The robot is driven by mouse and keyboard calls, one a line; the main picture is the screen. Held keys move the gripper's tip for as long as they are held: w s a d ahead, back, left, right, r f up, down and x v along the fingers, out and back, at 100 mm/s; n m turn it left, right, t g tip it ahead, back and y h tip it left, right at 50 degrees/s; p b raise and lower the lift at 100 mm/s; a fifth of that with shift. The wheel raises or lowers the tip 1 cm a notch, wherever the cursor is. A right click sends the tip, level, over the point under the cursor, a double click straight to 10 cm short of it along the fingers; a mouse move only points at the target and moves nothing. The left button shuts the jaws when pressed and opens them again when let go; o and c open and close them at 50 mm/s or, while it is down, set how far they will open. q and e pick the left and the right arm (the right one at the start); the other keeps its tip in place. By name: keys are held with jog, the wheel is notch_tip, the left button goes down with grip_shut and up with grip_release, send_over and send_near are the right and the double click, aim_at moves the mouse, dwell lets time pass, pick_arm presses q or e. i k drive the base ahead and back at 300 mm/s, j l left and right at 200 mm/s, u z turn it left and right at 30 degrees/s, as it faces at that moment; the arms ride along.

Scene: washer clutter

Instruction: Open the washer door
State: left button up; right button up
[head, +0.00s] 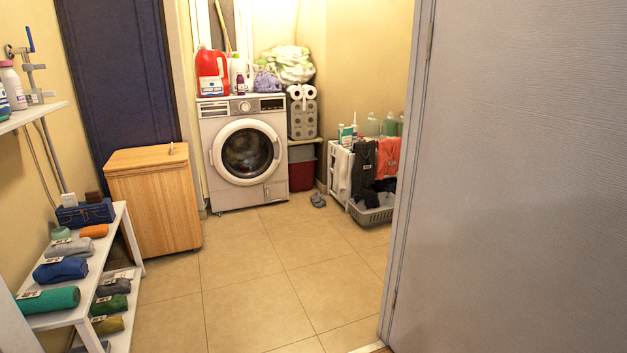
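The washer (216,133) is a white front-loader against the back wall, seen only from a distance. Its round door (246,152) has a white ring and dark glass, with dark laundry faintly visible behind it. The door looks closed. A handle (211,157) appears to sit at the left side of the ring. Neither of my grippers shows in the head view.
A wooden hamper (155,210) stands left of the washer and a white shelf (133,240) with rolled towels is at the near left. A grey basket (372,215) is right. A grey door (520,180) fills the right side. The tiled floor (270,270) is mostly clear.

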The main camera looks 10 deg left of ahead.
aim_at(217, 155)
jog(key=i+j+u, duration=0.15)
jog(key=i+u, duration=0.25)
jog(key=i, duration=0.5)
jog(key=i+l+u, duration=0.2)
jog(key=i+u, duration=0.15)
jog(key=i, duration=0.55)
jog(key=i+l+u, duration=0.4)
jog(key=i+l, duration=0.2)
jog(key=i, duration=0.4)
jog(key=i+l+u, duration=0.4)
jog(key=i+l, duration=0.5)
